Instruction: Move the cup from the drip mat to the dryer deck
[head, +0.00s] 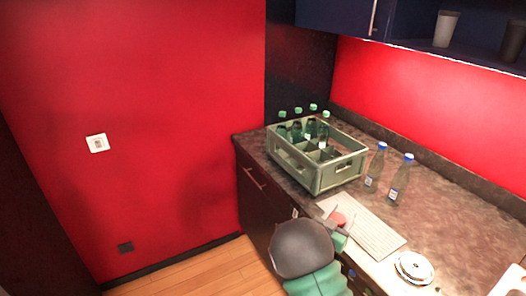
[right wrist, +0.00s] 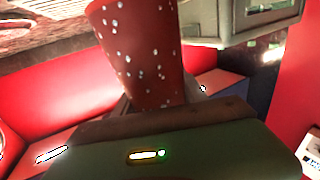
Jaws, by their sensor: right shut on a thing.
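A red cup with white specks (right wrist: 140,50) fills the upper middle of the right wrist view. Its lower end is hidden behind my right gripper (right wrist: 165,115), which is shut on it. In the head view a small part of the red cup (head: 339,217) shows just beyond my right gripper (head: 340,232), over the near left part of a pale ribbed board (head: 372,233) on the counter. I cannot tell whether the cup touches the board, or whether this board is the drip mat or the dryer deck. My left gripper is out of view.
A grey-green crate (head: 318,178) with several green-capped bottles stands behind the board. Two blue-capped bottles (head: 375,168) (head: 400,180) stand right of it. White round dishes (head: 413,267) lie right of the board. The counter (head: 455,215) is clear behind these dishes.

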